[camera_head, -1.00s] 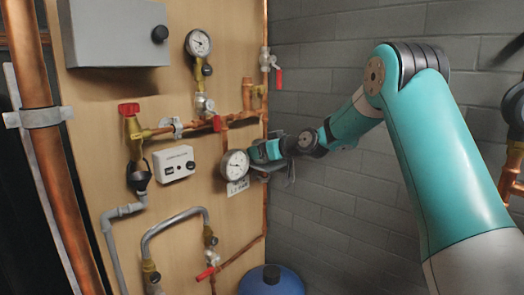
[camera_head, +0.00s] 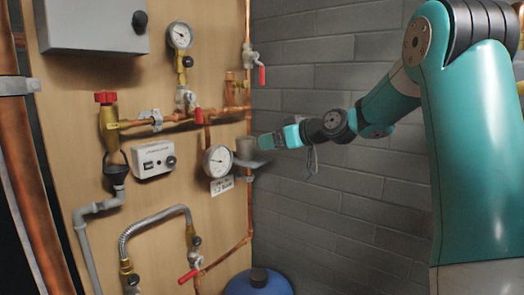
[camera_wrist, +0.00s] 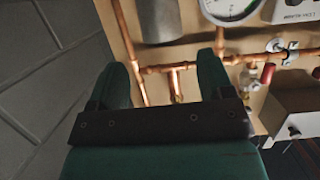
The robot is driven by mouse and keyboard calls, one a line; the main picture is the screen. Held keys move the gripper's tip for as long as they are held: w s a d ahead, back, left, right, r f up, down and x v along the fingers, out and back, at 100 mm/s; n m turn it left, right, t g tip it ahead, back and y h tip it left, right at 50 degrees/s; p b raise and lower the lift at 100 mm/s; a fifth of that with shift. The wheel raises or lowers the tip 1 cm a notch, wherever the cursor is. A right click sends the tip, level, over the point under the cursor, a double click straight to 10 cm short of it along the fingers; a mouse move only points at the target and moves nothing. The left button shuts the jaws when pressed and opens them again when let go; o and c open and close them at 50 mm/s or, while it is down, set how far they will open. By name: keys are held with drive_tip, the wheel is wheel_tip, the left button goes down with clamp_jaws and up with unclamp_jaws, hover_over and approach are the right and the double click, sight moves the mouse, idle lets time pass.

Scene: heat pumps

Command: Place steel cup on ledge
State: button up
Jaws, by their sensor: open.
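The steel cup (camera_head: 244,147) stands upright on a small grey ledge (camera_head: 256,163) at the right edge of the wooden panel, just right of the lower gauge. My gripper (camera_head: 262,142) is to the right of the cup and appears apart from it, though the small gap is hard to judge. In the wrist view, my gripper (camera_wrist: 165,62) is open with nothing between its two green fingers. The grey cup (camera_wrist: 165,18) shows beyond the fingertips at the top edge, partly cut off. The ledge is not clear in the wrist view.
A pressure gauge (camera_head: 217,160) with a label is close left of the cup. A vertical copper pipe (camera_head: 249,215) runs below the ledge. A red-handled valve (camera_head: 262,74) is above. A grey block wall (camera_head: 340,210) stands to the right, and a blue tank (camera_head: 258,283) sits below.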

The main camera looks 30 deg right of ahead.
drive_tip(key=s+a+f+n+g+y, duration=0.1)
drive_tip(key=s+a+f+g, duration=0.25)
drive_tip(key=s+a, duration=0.5)
drive_tip(key=s+a+f+n+g+y, duration=0.15)
drive_tip(key=s+a+g, duration=0.3)
drive_tip(key=a, duration=0.75)
drive_tip(key=s+a+f+g+h, duration=0.1)
drive_tip(key=s+a+f+g, duration=0.1)
drive_tip(key=s, duration=0.8)
drive_tip(key=s+a+f+g+h, duration=0.2)
drive_tip(key=s+a+f+g, duration=0.1)
drive_tip(key=s, duration=0.8)
drive_tip(key=shift+s+f+g, duration=0.25)
drive_tip(key=shift+f+g, duration=0.05)
drive_tip(key=shift+f, duration=0.5)
drive_tip(key=shift+h, duration=0.25)
